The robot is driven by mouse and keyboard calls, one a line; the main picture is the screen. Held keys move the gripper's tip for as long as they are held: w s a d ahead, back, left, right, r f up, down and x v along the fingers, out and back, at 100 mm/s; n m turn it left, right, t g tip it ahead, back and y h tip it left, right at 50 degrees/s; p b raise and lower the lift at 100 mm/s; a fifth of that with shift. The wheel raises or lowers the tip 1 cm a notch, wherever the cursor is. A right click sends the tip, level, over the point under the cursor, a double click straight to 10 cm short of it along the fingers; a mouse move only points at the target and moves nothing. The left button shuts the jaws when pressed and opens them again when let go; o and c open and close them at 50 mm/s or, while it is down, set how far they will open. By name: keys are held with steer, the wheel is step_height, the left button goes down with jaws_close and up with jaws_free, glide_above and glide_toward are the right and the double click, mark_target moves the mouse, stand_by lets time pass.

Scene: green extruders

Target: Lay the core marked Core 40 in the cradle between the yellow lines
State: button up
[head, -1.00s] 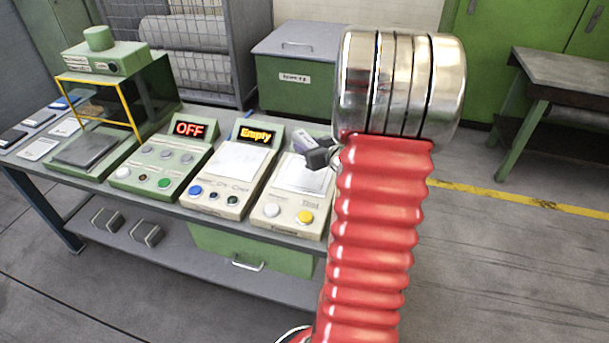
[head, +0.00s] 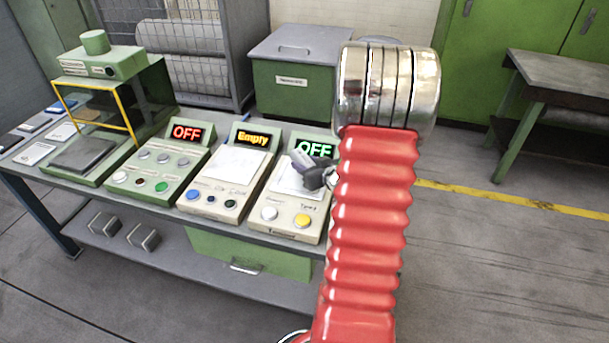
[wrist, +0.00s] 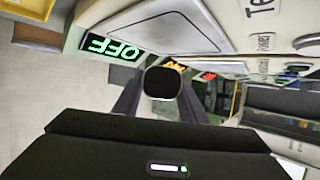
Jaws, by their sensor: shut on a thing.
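My gripper (head: 318,174) hangs over the rightmost console in the head view, partly behind my red arm. In the wrist view its two dark fingers (wrist: 160,100) are shut on a dark, round-ended piece (wrist: 163,83) with a pale rim. No marking on this piece can be read, so I cannot tell if it is Core 40. In the head view the gripper and the piece are small and hard to tell apart. I cannot make out a cradle between yellow lines in either view.
The bench holds a yellow-framed station (head: 127,108), a green console (head: 150,185), a cream "Empty" console (head: 215,205) and the cream console (head: 290,222) with a green "OFF" display (head: 314,149). Two grey blocks (head: 104,224) (head: 143,236) sit on the lower shelf. A green bin (head: 292,100) stands behind.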

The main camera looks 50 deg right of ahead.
steer(key=shift+f, duration=2.05)
steer(key=o, duration=1.4)
steer(key=shift+c, duration=0.2)
steer(key=v, duration=1.2)
